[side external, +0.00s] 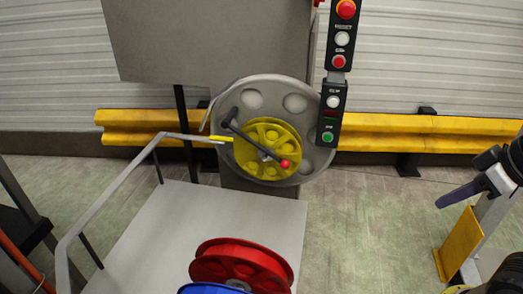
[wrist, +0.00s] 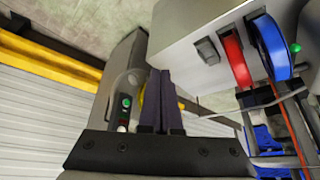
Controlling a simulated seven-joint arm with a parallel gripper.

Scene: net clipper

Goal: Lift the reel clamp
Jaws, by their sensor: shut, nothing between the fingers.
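The reel clamp (side external: 250,143) is a dark bar with a red ball knob at its lower right end. It lies slanted across the front of a yellow reel (side external: 248,160), which is mounted on a large grey disc (side external: 225,119) with round holes. My gripper (side external: 440,203) is at the right edge of the side external view, well apart from the clamp, with its dark purple fingers pointing left and slightly down. The fingers also show in the wrist view (wrist: 160,72), together and empty. There a sliver of yellow shows behind them; I cannot make out the clamp.
A control box (side external: 330,115) with buttons hangs right beside the disc. A red reel (side external: 242,262) and a blue reel (side external: 213,288) sit on the grey platform (side external: 190,215) in front. A bent metal rail (side external: 110,191) runs along its left.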

